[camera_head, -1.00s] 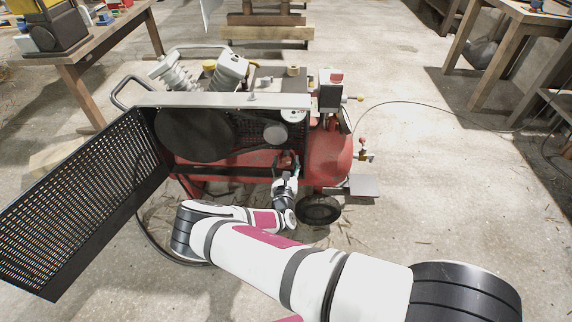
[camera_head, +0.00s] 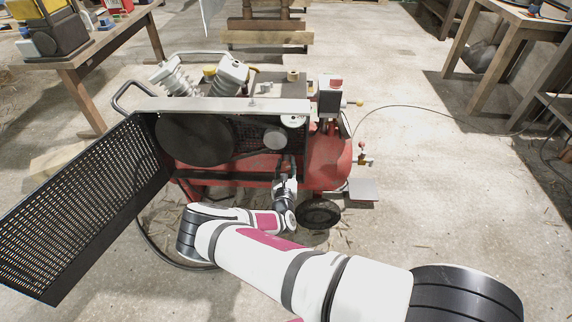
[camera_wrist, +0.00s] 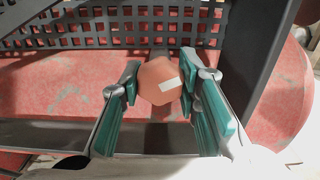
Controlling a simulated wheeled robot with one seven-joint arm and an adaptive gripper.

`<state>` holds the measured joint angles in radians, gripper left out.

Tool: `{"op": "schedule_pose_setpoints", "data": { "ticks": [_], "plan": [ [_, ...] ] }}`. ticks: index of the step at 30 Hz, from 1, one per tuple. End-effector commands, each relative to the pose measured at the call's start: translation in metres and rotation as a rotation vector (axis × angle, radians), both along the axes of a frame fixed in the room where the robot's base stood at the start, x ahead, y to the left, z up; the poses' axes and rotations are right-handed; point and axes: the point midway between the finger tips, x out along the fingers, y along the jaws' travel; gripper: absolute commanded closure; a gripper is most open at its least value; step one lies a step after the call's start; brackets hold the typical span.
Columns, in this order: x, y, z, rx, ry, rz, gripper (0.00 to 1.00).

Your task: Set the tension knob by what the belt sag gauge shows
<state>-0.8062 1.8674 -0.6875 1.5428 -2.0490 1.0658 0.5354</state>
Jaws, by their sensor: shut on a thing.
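In the head view my gripper (camera_head: 287,163) is at the compressor's front, below the small pulley; the knob is hidden there. A small white round dial (camera_head: 292,121), apparently the belt sag gauge, sits at the upper right of the belt housing. Its reading is too small to make out.
The red compressor (camera_head: 328,160) stands on the floor with a large dark flywheel (camera_head: 195,138) and a small grey pulley (camera_head: 275,138). Its perforated guard (camera_head: 85,205) stands open at the left. Workbenches are at both sides; open floor lies to the right.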

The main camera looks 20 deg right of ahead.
Motion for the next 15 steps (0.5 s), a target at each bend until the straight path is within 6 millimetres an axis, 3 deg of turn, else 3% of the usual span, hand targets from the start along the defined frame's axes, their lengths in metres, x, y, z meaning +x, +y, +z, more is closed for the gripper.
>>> {"op": "schedule_pose_setpoints", "data": {
  "ticks": [13,14,15],
  "plan": [
    [-0.0004,-0.0002,-0.0008,-0.066,0.024,0.000,0.98],
    [-0.0004,-0.0002,-0.0008,-0.066,0.024,0.000,0.63],
    [-0.0004,-0.0002,-0.0008,-0.066,0.024,0.000,0.54]
  ]
}}
